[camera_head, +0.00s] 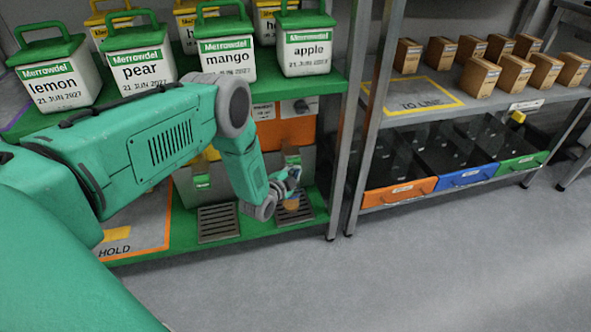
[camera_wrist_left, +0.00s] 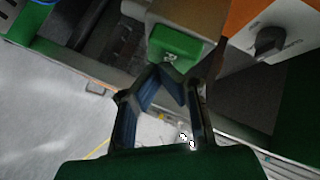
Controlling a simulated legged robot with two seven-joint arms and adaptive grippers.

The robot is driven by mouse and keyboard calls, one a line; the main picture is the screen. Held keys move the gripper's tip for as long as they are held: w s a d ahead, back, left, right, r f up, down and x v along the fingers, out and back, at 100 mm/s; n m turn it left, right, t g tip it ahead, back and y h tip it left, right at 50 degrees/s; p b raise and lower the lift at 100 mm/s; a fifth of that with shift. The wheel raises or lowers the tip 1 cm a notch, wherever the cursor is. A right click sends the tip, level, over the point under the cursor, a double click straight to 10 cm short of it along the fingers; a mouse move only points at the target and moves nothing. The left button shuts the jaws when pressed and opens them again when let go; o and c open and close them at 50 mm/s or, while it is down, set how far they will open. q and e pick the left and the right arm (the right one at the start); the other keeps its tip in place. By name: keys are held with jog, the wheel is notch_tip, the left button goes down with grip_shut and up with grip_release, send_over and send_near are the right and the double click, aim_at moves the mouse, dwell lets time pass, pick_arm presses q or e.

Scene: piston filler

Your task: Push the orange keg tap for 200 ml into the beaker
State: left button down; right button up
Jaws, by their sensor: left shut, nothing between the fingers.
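My left gripper (camera_head: 293,178) is at the front of the filler on the lower green shelf, with its fingers together and empty. In the left wrist view its fingertips (camera_wrist_left: 167,74) meet just in front of a green push part (camera_wrist_left: 176,46) with a small label, on a grey-tan body. I cannot tell whether they touch it. The orange panel (camera_head: 287,133) of this filler is above the gripper; it also shows in the wrist view (camera_wrist_left: 240,14). A small amber patch (camera_head: 291,204) shows under the gripper, over the right drip grate; I cannot tell if it is the beaker. My right gripper is not in view.
A second drip grate (camera_head: 218,223) and green part (camera_head: 202,182) are to the left. Labelled tubs, lemon (camera_head: 58,85) to apple (camera_head: 305,52), stand above. A metal post (camera_head: 347,120) is close on the right. Orange, blue and green-fronted bins (camera_head: 398,193) are beyond it.

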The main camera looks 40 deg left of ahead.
pick_arm(q)
jog(key=shift+s+d+p, duration=0.55)
jog(key=shift+s+d, duration=0.2)
jog(key=shift+d, duration=0.05)
jog(key=s+d+p, duration=0.2)
jog(key=s+d, duration=0.1)
jog(key=d, duration=0.1)
jog(key=shift+s, duration=0.15)
dwell(0.3)
dwell(2.8)
